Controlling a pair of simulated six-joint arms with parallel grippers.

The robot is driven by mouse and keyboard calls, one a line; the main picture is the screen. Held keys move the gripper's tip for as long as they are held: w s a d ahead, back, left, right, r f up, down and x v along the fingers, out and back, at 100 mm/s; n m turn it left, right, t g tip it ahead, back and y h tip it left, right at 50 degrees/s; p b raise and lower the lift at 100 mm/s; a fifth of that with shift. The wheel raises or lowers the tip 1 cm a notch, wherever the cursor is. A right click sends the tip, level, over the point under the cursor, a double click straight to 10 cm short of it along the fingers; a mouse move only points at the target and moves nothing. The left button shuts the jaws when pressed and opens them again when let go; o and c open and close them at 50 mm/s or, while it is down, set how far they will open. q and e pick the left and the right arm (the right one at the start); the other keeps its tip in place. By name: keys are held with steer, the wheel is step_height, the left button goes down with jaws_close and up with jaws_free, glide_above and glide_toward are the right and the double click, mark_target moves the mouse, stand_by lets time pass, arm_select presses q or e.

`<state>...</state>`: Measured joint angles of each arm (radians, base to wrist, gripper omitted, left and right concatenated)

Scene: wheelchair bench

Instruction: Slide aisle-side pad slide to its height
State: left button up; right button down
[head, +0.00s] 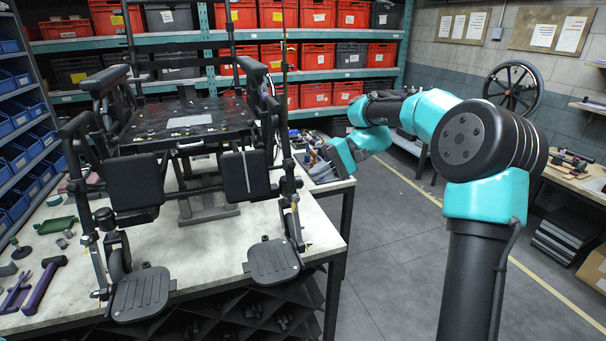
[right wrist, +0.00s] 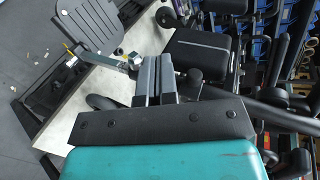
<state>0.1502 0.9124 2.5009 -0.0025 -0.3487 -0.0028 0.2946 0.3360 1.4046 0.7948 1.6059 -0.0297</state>
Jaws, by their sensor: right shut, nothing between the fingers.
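The wheelchair stands on the bench with two dark leg pads at its front. The right-hand pad (head: 246,176), on the aisle side, has a pale vertical strip down its face and hangs beside the front upright (head: 290,190). A dark pad (right wrist: 198,52) also shows beyond my fingers in the right wrist view. My right gripper (head: 318,168) is just right of that upright in the head view, its fingers small and dark there. In the right wrist view the gripper (right wrist: 155,74) is shut and empty, with a metal fitting (right wrist: 133,61) beside its tips. My left gripper is out of view.
The right footplate (head: 273,262) hangs past the bench's front edge; a footplate also shows in the wrist view (right wrist: 85,25). The left footplate (head: 143,294) and left pad (head: 136,183) are opposite. Loose tools lie at the left. The aisle floor (head: 400,250) is clear.

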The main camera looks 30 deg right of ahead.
steer(key=s+d+f+m+t, duration=0.2)
steer(key=m+t, duration=0.5)
steer(key=m, duration=0.5)
steer(key=s+d+f+m+t, duration=0.2)
steer(key=s+f+m+t, duration=0.2)
steer(key=m+t, duration=0.4)
steer(key=f+m, duration=0.1)
steer(key=m, duration=0.3)
steer(key=shift+d+f+m+h, duration=0.25)
steer(key=shift+d+m+h, duration=0.05)
steer(key=shift+d, duration=0.05)
steer(key=r+x, duration=0.3)
steer(key=x, duration=1)
steer(key=shift+s+d, duration=0.25)
